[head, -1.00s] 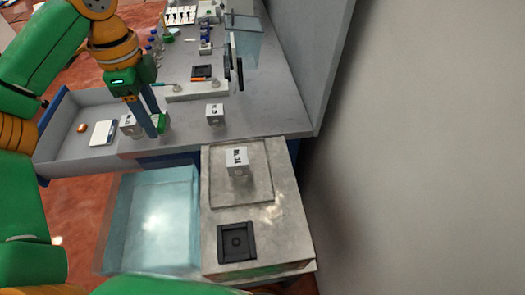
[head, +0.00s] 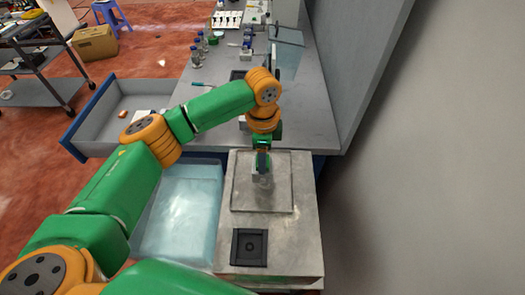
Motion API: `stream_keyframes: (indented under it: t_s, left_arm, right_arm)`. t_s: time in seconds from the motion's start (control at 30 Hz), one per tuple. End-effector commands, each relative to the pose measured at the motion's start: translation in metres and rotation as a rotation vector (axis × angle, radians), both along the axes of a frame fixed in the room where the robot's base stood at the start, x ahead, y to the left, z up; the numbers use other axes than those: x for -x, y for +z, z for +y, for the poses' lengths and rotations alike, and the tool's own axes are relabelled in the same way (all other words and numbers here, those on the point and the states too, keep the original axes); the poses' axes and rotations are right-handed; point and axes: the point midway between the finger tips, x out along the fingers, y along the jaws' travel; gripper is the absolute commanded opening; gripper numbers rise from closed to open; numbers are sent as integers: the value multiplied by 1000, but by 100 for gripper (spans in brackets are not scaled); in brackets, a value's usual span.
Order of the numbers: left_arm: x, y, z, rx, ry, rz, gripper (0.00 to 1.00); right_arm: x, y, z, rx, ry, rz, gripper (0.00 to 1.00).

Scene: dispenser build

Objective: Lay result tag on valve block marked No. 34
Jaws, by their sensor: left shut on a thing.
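The pale valve block (head: 263,183) stands on the raised grey plate. Its top and marking are largely covered by my left gripper (head: 262,168), so I cannot read its number now. My left gripper comes down from above with its fingers right over the block. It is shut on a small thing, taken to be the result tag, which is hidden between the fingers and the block. I cannot tell whether the tag touches the block. My right gripper is out of view.
A black square fixture (head: 249,247) sits near the front of the grey stand (head: 300,240). A clear bluish bin (head: 180,215) is to its left. An open drawer (head: 100,135) holds small items. A tall grey wall (head: 440,150) rises close on the right.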

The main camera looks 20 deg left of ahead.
Motion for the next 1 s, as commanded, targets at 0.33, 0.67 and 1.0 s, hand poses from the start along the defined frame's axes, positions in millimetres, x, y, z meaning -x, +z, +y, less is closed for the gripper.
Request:
stream_keyframes:
  t_s: [0.33,0.67,1.0]
  left_arm:
    - [0,-3,0,1,-1,0,75]
    - [0,-2,0,0,0,-1,84]
    - [-1,66,-1,2,-1,-7,84]
  right_arm:
    - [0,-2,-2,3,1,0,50]
    - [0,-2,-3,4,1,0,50]
    - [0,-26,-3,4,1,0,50]
